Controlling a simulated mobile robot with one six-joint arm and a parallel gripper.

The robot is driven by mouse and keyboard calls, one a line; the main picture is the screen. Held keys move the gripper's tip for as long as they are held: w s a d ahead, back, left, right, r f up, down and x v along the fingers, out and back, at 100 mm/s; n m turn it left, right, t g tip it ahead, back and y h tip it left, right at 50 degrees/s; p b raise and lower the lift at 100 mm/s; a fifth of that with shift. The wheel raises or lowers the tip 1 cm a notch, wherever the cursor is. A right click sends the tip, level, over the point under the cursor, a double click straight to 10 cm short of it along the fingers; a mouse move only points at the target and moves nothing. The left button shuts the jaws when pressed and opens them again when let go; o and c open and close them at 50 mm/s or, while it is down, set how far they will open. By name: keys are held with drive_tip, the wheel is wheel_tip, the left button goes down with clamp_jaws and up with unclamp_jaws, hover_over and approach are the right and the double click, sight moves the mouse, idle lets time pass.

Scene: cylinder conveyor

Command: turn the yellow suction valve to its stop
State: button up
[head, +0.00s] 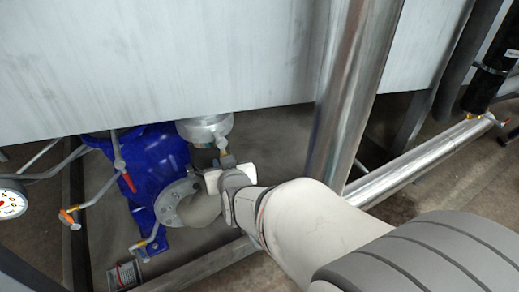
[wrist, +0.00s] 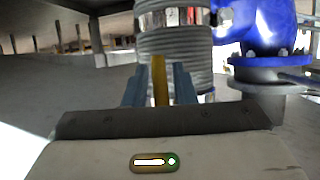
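In the wrist view the yellow valve handle (wrist: 159,82) stands upright between the two blue-grey fingers of my gripper (wrist: 160,92). The fingers are close on both sides of it. I cannot tell whether they press on it. Behind the handle is a grey ribbed hose or pipe section (wrist: 175,50) with shiny metal. In the head view my gripper (head: 218,178) is beside a pale flange, under the large grey panel, and my arm hides the valve handle there.
A blue pump body (head: 150,160) stands left of my gripper, with a red-handled lever (head: 124,175) on it. A round gauge (head: 12,200) is at the far left. A thick metal pipe (head: 350,80) rises just behind my arm. The grey panel (head: 200,60) overhangs the work area.

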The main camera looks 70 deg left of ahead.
drive_tip(key=p+v, duration=0.2)
drive_tip(key=v, duration=0.5)
drive_tip(key=shift+d, duration=0.25)
